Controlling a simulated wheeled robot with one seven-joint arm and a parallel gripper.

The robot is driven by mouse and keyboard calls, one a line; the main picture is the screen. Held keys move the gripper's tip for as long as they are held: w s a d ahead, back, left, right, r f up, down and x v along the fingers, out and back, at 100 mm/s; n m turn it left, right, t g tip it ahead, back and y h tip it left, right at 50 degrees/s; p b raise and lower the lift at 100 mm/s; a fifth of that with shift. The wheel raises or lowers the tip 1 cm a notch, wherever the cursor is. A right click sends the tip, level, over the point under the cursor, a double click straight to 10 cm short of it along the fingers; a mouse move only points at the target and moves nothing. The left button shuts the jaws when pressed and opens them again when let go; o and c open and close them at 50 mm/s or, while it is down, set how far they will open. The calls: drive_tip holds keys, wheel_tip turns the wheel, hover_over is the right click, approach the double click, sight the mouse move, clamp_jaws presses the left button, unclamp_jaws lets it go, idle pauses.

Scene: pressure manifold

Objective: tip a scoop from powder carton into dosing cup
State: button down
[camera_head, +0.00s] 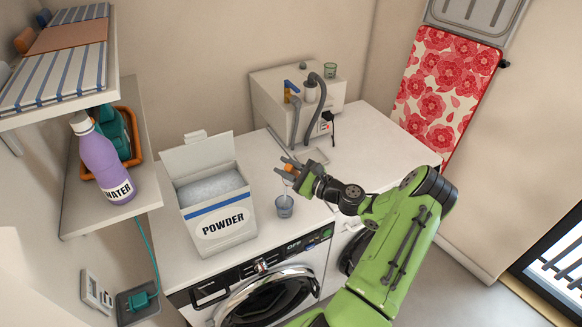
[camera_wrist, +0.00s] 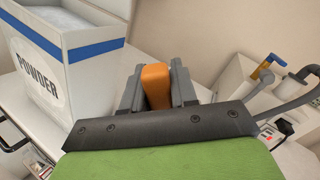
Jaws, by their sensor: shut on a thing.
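The powder carton (camera_head: 226,226) stands on the washing machine top with its lid flap up, and whitish powder (camera_head: 210,188) shows inside. Its side also shows at the left of the wrist view (camera_wrist: 85,62). The dosing cup (camera_head: 284,207), small and bluish see-through, stands upright right of the carton. My gripper (camera_head: 290,171) is above the cup, shut on the orange handle of the scoop (camera_wrist: 156,84). A pale, thin shape hangs between the gripper and the cup; I cannot tell whether it is the scoop's bowl or powder. The cup is out of the wrist view.
A shelf at left holds a purple water bottle (camera_head: 101,160). The white counter right of my gripper is mostly clear.

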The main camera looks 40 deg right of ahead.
drive_tip(key=a+f+n+b, duration=0.4)
drive_tip(key=f+n+b, duration=0.2)
drive_tip(key=b, duration=0.8)
drive_tip(key=s+a+f+n+b, duration=0.1)
drive_tip(key=a+f+n+b, duration=0.3)
drive_tip(key=n+b, duration=0.7)
drive_tip(key=shift+s+f+b, duration=0.25)
drive_tip(key=shift+f+b, duration=0.7)
drive_tip(key=shift+b, duration=1.3)
drive_tip(key=shift+a, duration=0.1)
